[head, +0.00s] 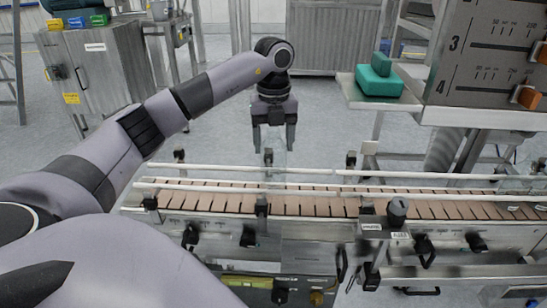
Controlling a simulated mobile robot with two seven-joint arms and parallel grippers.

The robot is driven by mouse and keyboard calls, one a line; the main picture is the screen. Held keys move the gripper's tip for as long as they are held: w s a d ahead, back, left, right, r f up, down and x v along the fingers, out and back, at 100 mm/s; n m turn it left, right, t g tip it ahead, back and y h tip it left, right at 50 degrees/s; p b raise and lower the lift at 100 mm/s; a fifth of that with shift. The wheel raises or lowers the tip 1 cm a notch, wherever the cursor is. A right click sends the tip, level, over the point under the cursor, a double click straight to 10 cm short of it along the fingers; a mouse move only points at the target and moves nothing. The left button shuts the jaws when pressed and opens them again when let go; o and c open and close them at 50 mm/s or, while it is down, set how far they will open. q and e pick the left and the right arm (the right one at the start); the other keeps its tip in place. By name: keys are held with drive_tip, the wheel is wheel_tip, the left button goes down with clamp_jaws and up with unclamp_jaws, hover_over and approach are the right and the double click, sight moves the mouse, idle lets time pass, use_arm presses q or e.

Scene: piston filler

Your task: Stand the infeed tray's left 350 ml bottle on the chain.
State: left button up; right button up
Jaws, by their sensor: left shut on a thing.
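My left gripper (274,146) points straight down above the far side of the conveyor. It is shut on a clear bottle (275,158), which is see-through and faint between and below the fingers. The bottle looks upright. Its base is hard to make out near the far guide rail, so I cannot tell whether it touches anything. The chain (320,206), a belt of brown slats, runs left to right between the rails. I cannot make out the infeed tray. My right gripper is out of view.
White guide rails (230,188) on black brackets line the chain. At right, a shelf (385,102) bears green blocks (379,80) beside the filler panel (490,60). The chain's slats look clear near the gripper.

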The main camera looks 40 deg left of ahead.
sight(273, 158)
use_arm(q)
drive_tip(key=shift+f, duration=2.2)
drive_tip(key=shift+f, duration=0.2)
drive_tip(key=o, duration=1.3)
drive_tip(key=shift+r, duration=0.2)
